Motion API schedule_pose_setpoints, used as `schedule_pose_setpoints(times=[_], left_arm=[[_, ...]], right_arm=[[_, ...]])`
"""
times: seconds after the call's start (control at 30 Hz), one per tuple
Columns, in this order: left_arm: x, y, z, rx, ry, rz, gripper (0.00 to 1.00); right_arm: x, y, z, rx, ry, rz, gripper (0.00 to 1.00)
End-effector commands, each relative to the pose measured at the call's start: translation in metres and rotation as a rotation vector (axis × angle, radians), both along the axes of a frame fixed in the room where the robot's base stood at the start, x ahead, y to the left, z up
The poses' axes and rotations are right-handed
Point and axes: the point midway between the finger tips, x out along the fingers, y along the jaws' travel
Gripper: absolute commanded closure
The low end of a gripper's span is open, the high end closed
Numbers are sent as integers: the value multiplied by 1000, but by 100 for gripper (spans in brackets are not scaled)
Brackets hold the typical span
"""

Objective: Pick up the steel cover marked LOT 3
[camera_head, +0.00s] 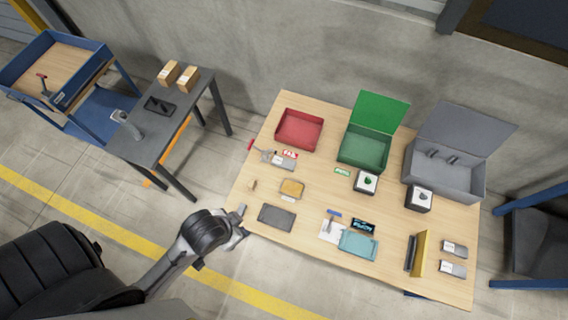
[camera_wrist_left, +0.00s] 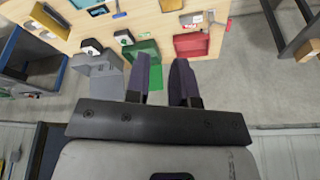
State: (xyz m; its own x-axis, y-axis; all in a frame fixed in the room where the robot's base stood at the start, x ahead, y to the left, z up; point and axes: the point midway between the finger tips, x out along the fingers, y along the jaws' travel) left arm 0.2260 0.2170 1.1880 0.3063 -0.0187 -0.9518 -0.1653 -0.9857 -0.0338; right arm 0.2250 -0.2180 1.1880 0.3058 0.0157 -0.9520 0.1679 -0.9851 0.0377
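Two small grey metal pieces with white labels lie at the table's front right corner, one further back (camera_head: 455,248) and one nearer the front (camera_head: 453,269). Their print is too small to read, so I cannot tell which is marked LOT 3. A plain dark grey plate (camera_head: 277,217) lies at the front left, with no marking visible. My left gripper (camera_head: 243,221) is beside the table's left front edge, left of this plate and far from the labelled pieces. In the left wrist view its two fingers (camera_wrist_left: 163,75) are apart with nothing between them. My right gripper is not in view.
A red bin (camera_head: 299,129), an open green box (camera_head: 362,150) and an open grey box (camera_head: 443,176) stand along the back of the wooden table (camera_head: 330,205). A yellow upright plate (camera_head: 419,254) stands left of the labelled pieces. A teal case (camera_head: 357,243) lies at front centre.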

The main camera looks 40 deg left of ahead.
Motion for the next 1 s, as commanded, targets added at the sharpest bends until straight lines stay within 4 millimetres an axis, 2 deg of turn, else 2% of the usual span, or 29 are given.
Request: schedule_pose_setpoints(times=[0.07, 0.67, 0.87, 1.0], left_arm=[[0, 0, 0, 0, 0, 0, 69], [0, 0, 0, 0, 0, 0, 12], [0, 0, 0, 0, 0, 0, 11], [10, 0, -9, 0, -22, 0, 11]], right_arm=[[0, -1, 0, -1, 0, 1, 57], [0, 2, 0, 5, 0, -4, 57], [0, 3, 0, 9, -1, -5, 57], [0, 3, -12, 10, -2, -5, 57]])
